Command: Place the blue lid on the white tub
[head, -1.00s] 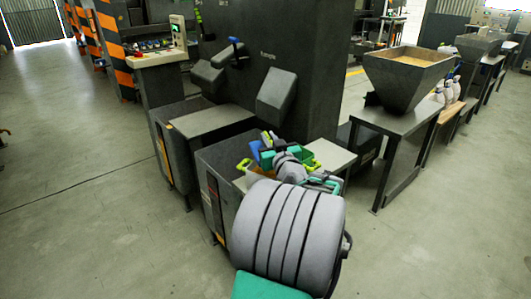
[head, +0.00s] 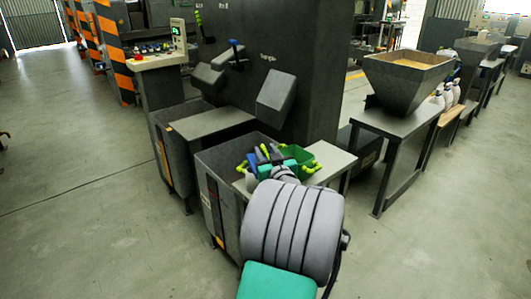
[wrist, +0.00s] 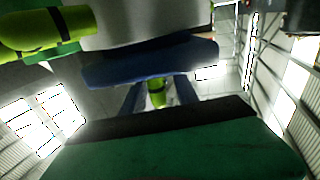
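My gripper (head: 266,155) is beyond the grey arm links, over the low bin and pale table; its dark parts point up and left. Whether its fingers are open or shut is unclear. A small blue patch (head: 251,159) shows beside it, too small to name. In the wrist view a flat blue piece (wrist: 150,62) crosses the middle, perhaps the lid seen edge-on; I cannot tell whether it is held. A lime-green part (wrist: 157,92) shows below it between dark blue bars. I cannot make out a white tub in either view.
A green container (head: 300,158) with lime parts stands by the gripper on the pale table (head: 328,160). A dark open bin (head: 215,160) is left of it. The machine body (head: 275,60) stands behind. A hopper (head: 405,85) on a metal table is right. Floor is clear left.

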